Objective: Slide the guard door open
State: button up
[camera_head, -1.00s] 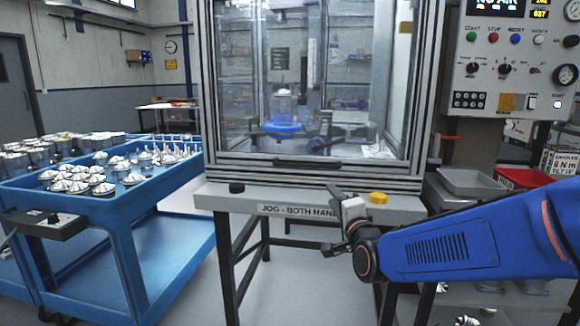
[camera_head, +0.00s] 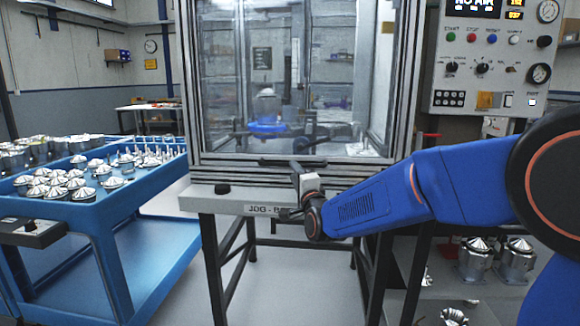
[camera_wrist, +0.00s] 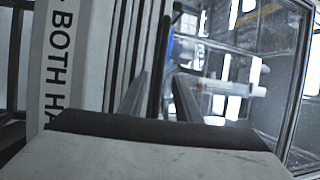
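The guard door (camera_head: 235,100) is a clear pane in a grey metal frame on the front of the machine cabinet. Its lower edge is down near the sill, and a dark horizontal handle bar (camera_head: 268,161) runs along it. My gripper (camera_head: 293,166) is at this bar, in front of the door's lower edge. In the wrist view my gripper's fingers (camera_wrist: 158,95) stand apart, with a dark bar (camera_wrist: 160,62) showing between them. Whether either finger touches the bar cannot be told.
A ledge labelled "JOG - BOTH HAN..." (camera_head: 235,208) sits below the door, with a black button (camera_head: 222,188). A blue cart (camera_head: 110,225) with metal parts stands left. A control panel (camera_head: 490,60) is at upper right. Metal housings (camera_head: 515,260) sit on a low shelf.

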jog(key=shift+x, duration=3.1)
jog(key=shift+d, duration=0.1)
grip_shut()
